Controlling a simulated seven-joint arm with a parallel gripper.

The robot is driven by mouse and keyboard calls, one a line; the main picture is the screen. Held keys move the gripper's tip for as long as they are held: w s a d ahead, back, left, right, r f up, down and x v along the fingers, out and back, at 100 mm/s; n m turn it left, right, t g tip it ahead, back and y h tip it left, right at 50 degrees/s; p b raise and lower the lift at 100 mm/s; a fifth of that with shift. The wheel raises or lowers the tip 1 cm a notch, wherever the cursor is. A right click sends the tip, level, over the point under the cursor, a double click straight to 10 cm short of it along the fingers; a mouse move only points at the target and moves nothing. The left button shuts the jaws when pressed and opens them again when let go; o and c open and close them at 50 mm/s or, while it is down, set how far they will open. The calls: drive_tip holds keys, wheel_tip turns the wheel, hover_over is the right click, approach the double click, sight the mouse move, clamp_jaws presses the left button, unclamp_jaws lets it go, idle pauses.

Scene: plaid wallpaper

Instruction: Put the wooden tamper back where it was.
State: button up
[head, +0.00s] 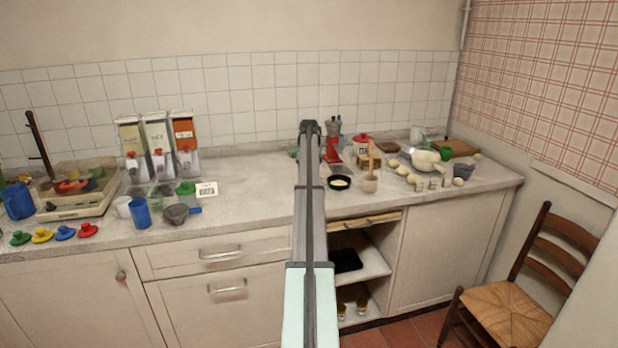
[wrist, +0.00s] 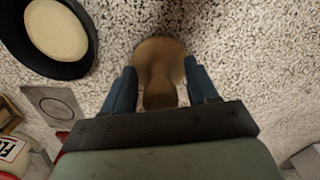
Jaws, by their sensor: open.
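The wooden tamper (wrist: 160,58) shows in the wrist view as a brown turned piece, wide at the far end and narrower towards me. It appears to stand on the speckled counter. My gripper (wrist: 160,84) is open, with one blue finger on each side of the tamper. A gap shows between each finger and the wood; the tamper's near end is partly hidden by the gripper body. In the head view my arm crosses the counter and hides the fingers and the tamper.
A black pan with a cream disc (wrist: 57,30) lies close beside the tamper; it also shows in the head view (head: 340,183). Counter left of my arm (head: 250,185) is clear.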

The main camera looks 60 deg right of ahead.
wheel_tip(320, 180, up, 12)
drive_tip(key=shift+r, duration=0.1)
idle(0.4)
